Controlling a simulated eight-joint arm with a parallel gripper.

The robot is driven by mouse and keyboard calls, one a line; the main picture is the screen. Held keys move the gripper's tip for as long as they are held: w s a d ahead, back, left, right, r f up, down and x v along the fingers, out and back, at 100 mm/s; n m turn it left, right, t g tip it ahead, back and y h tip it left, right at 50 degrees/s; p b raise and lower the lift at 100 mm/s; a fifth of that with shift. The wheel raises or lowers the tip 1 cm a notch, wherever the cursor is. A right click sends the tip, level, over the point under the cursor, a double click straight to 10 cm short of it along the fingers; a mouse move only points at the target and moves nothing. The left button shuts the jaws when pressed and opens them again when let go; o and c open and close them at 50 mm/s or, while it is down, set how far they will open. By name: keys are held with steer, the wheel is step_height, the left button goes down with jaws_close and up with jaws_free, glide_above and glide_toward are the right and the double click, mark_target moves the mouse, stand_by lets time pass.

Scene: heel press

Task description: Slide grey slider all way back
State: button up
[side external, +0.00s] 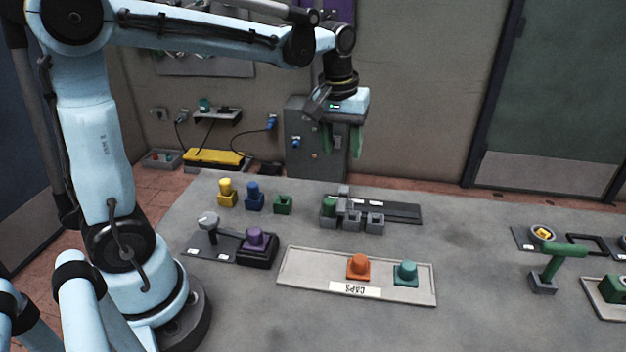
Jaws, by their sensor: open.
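The grey slider (344,191) appears to be the small upright grey piece at the left part of a dark flat track plate (398,211) at the back of the table. Several grey open-topped blocks stand in a row just in front of it and hide its lower part. A green piece (329,206) sits at the left end of that row. My gripper (342,153) hangs above the slider, fingers pointing down. Its two green fingers are apart, with nothing between them, and look clear of the slider.
A yellow peg (226,192), a blue peg (254,195) and a green block (283,204) stand left of the track. A purple-knobbed press (256,241) and a caps tray (300,275) are nearer. A green-handled tool (545,265) stands right. The table between is clear.

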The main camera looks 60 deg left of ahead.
mark_target(344, 189)
steer(key=w+f, duration=0.1)
steer(key=f, duration=0.3)
steer(key=w+a+f+n+g, duration=0.1)
steer(key=f, duration=0.4)
steer(key=f+n, duration=0.1)
steer(key=f, duration=0.3)
steer(key=shift+w+a+f+g, duration=0.3)
steer(key=shift+w+a+f, duration=0.05)
steer(key=shift+w, duration=0.05)
jaws_close()
